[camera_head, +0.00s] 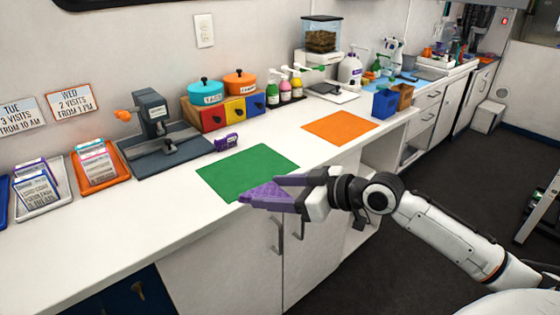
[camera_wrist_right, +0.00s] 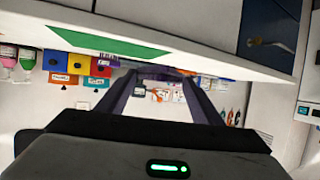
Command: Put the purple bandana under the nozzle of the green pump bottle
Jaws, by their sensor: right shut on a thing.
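My right gripper (camera_head: 262,192) is shut on the purple bandana (camera_head: 266,190), a folded purple piece held between its fingers near the front edge of the green mat. In the right wrist view, purple cloth (camera_wrist_right: 147,65) shows between the fingertips. A green pump bottle (camera_head: 272,96) with a pale pump head stands at the back of the counter, beside pink and other pump bottles (camera_head: 284,90), well apart from the gripper. It also shows upside down in the wrist view (camera_wrist_right: 27,60). My left gripper is not in view.
A green mat (camera_head: 240,170) and an orange mat (camera_head: 340,127) lie bare on the white counter. A small purple box (camera_head: 227,142), coloured drawers (camera_head: 233,112), a grey press (camera_head: 154,120) and card trays (camera_head: 98,165) stand behind or left. Blue and brown bins (camera_head: 385,103) stand right.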

